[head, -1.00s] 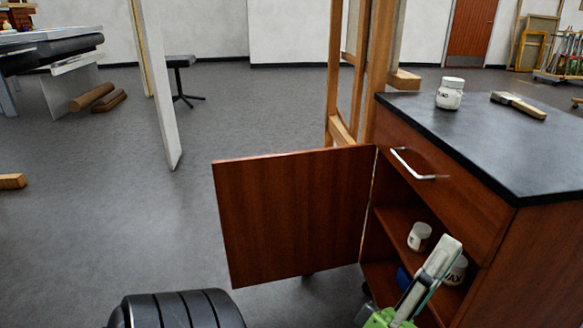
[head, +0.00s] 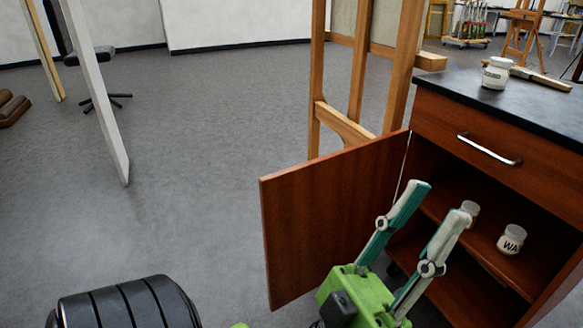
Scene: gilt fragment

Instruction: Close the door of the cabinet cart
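The cabinet cart (head: 545,170) stands at the right, with a reddish-brown wooden body and a black top. Its door (head: 325,215) hangs wide open to the left of the cart, hinged at the cart's left front edge. The shelves inside are exposed. My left gripper (head: 440,203) is green with two pale and teal fingers. The fingers are spread apart with nothing between them. They overlap the door's hinge side and the cabinet opening in the picture; I cannot tell whether they touch the door. My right gripper is not in view.
A white jar (head: 497,73) and a brush (head: 540,79) lie on the cart top. Two white jars sit inside, one labelled (head: 511,240). A wooden easel (head: 360,80) stands behind the door. Grey floor (head: 200,200) left of the door is clear, up to a white panel (head: 95,90).

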